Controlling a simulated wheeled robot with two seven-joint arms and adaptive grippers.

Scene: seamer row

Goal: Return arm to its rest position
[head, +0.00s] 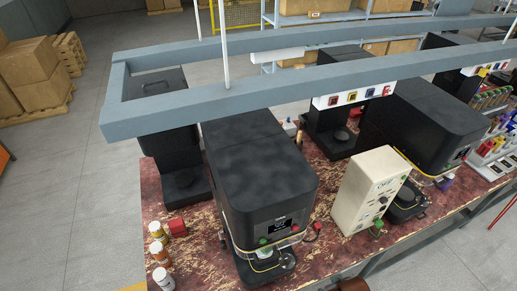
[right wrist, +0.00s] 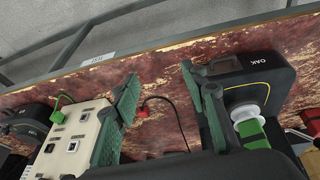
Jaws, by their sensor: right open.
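My right gripper (right wrist: 160,75) shows in the right wrist view with its two green fingers spread apart. Nothing is held between them. The cream control box (right wrist: 65,145) is left of the fingers, and a black machine marked OAK (right wrist: 262,75) is on the right, partly behind the right finger. I cannot tell whether either finger touches anything. In the head view a dark shape at the bottom edge may be part of my arm. My left gripper is in neither view.
In the head view a large black seamer (head: 260,165) and the cream control box (head: 370,190) stand on the table. A grey overhead frame (head: 250,95) spans above them.

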